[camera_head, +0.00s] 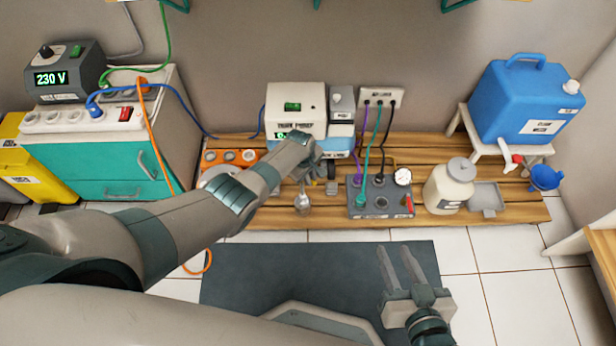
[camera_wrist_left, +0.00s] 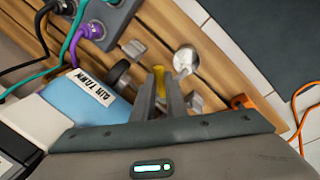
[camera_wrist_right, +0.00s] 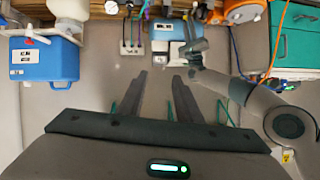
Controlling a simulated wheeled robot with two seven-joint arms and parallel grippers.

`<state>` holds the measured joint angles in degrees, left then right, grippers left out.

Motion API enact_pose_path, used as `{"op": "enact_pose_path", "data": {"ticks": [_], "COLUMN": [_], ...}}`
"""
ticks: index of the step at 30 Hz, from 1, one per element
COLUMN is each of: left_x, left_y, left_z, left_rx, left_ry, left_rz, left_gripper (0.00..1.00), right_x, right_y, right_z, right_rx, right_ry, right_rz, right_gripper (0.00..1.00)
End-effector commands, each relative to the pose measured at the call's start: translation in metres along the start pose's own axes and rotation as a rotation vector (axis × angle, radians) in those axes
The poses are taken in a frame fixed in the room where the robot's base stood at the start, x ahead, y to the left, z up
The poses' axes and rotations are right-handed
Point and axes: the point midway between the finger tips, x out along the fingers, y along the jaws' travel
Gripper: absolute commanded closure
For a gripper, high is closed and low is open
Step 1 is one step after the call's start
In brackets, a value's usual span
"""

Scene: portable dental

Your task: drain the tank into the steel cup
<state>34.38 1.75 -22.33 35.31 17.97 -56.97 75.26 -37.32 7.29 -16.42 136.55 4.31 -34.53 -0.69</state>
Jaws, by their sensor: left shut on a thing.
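The blue tank (camera_head: 338,146) sits under a white pump unit on the wooden pallet; it also shows with its label in the left wrist view (camera_wrist_left: 62,92). The steel cup (camera_head: 302,203) stands on the slats in front of it and shows as a shiny round shape in the left wrist view (camera_wrist_left: 186,58). My left gripper (camera_head: 311,172) is at the tank's front, beside and above the cup. In the left wrist view its fingers (camera_wrist_left: 166,88) are close together on a small yellow handle (camera_wrist_left: 184,73), mostly hidden. My right gripper (camera_head: 400,268) is open and empty over the dark mat.
A grey socket box (camera_head: 380,200) with plugged cables and a gauge stands right of the cup. A cream jar (camera_head: 449,187) and a blue water container (camera_head: 525,100) are further right. An orange cable (camera_head: 153,130) hangs at the left. The dark mat (camera_head: 260,275) in front is clear.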

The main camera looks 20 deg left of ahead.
Motion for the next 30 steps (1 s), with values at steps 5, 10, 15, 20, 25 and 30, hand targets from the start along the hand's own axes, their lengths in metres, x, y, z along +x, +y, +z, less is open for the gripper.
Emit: {"op": "enact_pose_path", "data": {"ticks": [5, 10, 15, 20, 25, 30], "left_x": [0.002, 0.004, 0.006, 0.007, 0.007, 0.006], "left_y": [0.007, 0.013, 0.019, 0.023, 0.026, 0.028], "left_z": [0.003, 0.002, -0.001, -0.004, -0.005, -0.007], "left_rx": [-0.167, -0.324, -0.473, -0.588, -0.671, -0.715], "left_ry": [0.029, 0.061, 0.092, 0.117, 0.134, 0.143], "left_rz": [-0.002, -0.002, -0.002, -0.002, -0.001, -0.001], "left_gripper": [1.0, 1.0, 1.0, 1.0, 1.0, 1.0], "right_x": [-0.002, 0.0, 0.002, 0.001, -0.003, -0.006], "right_y": [0.003, 0.001, -0.005, -0.011, -0.018, -0.02], "right_z": [0.009, 0.004, -0.014, -0.034, -0.052, -0.061], "right_rx": [0.007, 0.002, -0.009, -0.02, -0.027, -0.031], "right_ry": [-0.054, -0.016, 0.089, 0.204, 0.301, 0.352], "right_rz": [0.004, 0.001, -0.009, -0.02, -0.03, -0.034], "right_gripper": [0.69, 0.69, 0.69, 0.69, 0.69, 0.69]}}
